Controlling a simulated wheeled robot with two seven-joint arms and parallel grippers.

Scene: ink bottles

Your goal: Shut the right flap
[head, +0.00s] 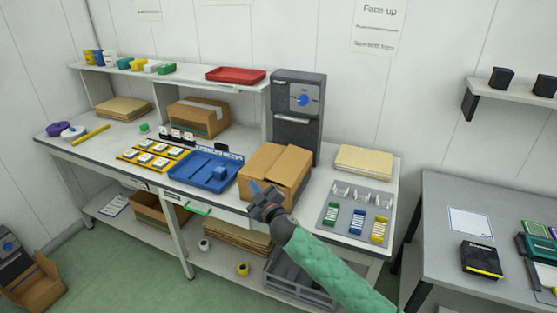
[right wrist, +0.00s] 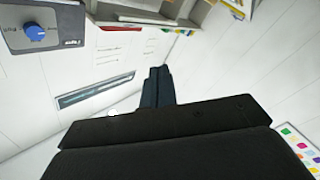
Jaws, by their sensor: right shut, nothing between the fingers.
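The brown cardboard box (head: 284,166) stands on the workbench, right of the blue tray. Its top panels show in the head view, but at this size I cannot tell how far its right flap is down. My right gripper (head: 257,188) is at the near left side of the box, its shut fingertips overlapping the box front in the picture. I cannot tell whether they touch it. In the right wrist view the fingers (right wrist: 157,86) are together with nothing between them, and the box is not visible. My left gripper is not in view.
A dark machine with a blue knob (head: 297,118) stands behind the box. The blue tray (head: 190,180) lies to its left.

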